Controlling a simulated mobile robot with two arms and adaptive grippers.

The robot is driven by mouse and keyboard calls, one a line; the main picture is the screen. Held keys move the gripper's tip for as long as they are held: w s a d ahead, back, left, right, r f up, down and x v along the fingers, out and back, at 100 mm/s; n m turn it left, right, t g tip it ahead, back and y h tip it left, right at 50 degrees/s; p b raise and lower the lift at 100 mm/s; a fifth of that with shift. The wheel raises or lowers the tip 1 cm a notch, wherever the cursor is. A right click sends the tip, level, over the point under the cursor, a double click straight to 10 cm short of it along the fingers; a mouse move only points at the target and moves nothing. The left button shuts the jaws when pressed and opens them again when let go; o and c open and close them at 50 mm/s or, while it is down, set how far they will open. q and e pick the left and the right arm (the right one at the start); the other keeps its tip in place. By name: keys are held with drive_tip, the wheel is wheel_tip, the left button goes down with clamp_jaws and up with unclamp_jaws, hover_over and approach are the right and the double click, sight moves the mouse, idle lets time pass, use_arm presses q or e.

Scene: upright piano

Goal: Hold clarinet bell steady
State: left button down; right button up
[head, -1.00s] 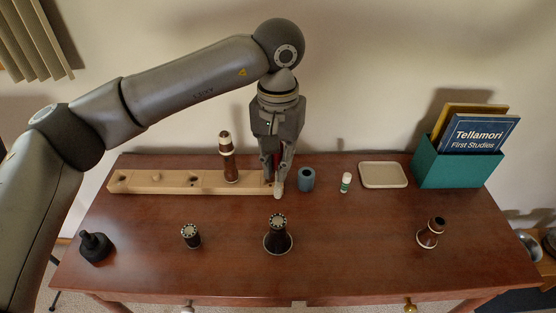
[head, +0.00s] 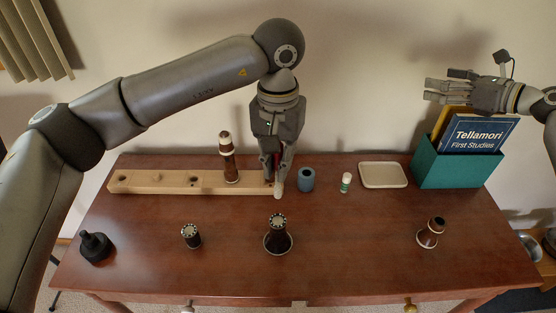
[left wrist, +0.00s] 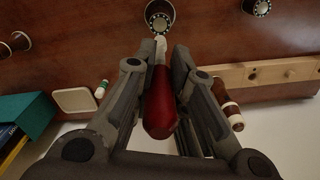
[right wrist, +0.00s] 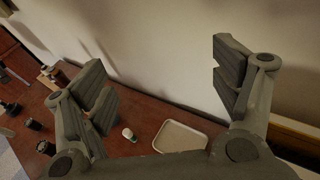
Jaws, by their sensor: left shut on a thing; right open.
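A dark flared piece with a pale rim (head: 278,240), which looks like the clarinet bell, stands wide end down at the table's front middle. It also shows at the top of the left wrist view (left wrist: 160,14). My left gripper (head: 276,172) is behind it, by the right end of the wooden block. It is shut on a red-handled tool (left wrist: 160,103) with a pale tip, pointing down. My right gripper (head: 440,86) is open and empty, above and left of the teal box, far from the flared piece; its fingers are spread in the right wrist view (right wrist: 160,85).
A wooden block (head: 150,182) holds an upright brown joint (head: 227,160). A blue cylinder (head: 307,180), small bottle (head: 346,183), tray (head: 384,174) and teal box (head: 455,167) line the back. A small dark cylinder (head: 191,236), black flared piece (head: 96,247) and brown piece (head: 431,233) stand in front.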

drive_tip(key=s+a+f+n+g+y, duration=0.2)
drive_tip(key=s+a+f+n+g, duration=0.15)
drive_tip(key=a+f, duration=0.6)
drive_tip(key=n+g+y, duration=0.2)
drive_tip(key=n+g, duration=0.6)
drive_tip(key=g, duration=0.1)
approach(282, 235)
drive_tip(key=f, duration=0.1)
drive_tip(key=w+f, duration=0.1)
drive_tip(key=f, duration=0.1)
drive_tip(key=shift+w+a, duration=0.15)
drive_tip(key=shift+w, duration=0.2)
drive_tip(key=x, duration=0.9)
drive_tip(key=shift+w+a+f, duration=0.1)
drive_tip(key=shift+a+f, duration=0.2)
drive_tip(key=c, duration=0.8)
drive_tip(key=o, duration=0.8)
drive_tip(key=shift+o, duration=0.2)
